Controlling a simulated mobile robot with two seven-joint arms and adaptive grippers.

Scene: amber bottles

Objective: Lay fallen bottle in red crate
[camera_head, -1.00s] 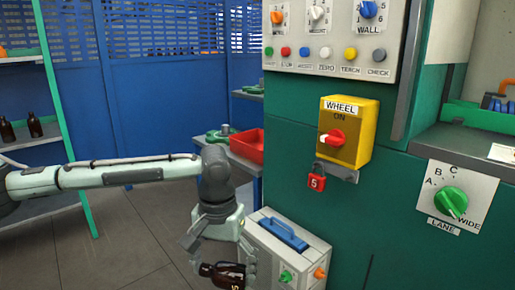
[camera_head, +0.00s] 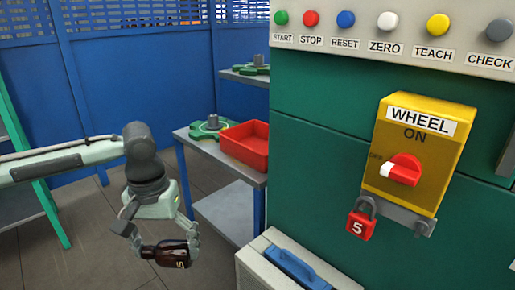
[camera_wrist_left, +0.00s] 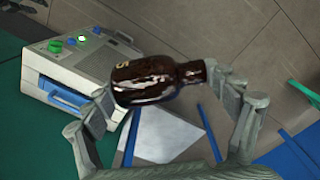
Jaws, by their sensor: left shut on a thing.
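A dark amber bottle (camera_head: 172,254) with a pale marking lies on its side between the fingers of my left gripper (camera_head: 166,254). In the left wrist view the bottle (camera_wrist_left: 150,82) spans the jaws, its neck at the right finger and its base end at the left. The gripper is shut on it and holds it in the air, clear of the floor. The red crate (camera_head: 246,146) stands on a grey table to the right of and beyond the gripper. The crate's inside shows only in part. My right gripper is not in view.
A green cabinet with a yellow wheel switch (camera_head: 418,150) and red padlock (camera_head: 361,222) fills the right. A pale box with a blue handle (camera_head: 297,268) stands below it.

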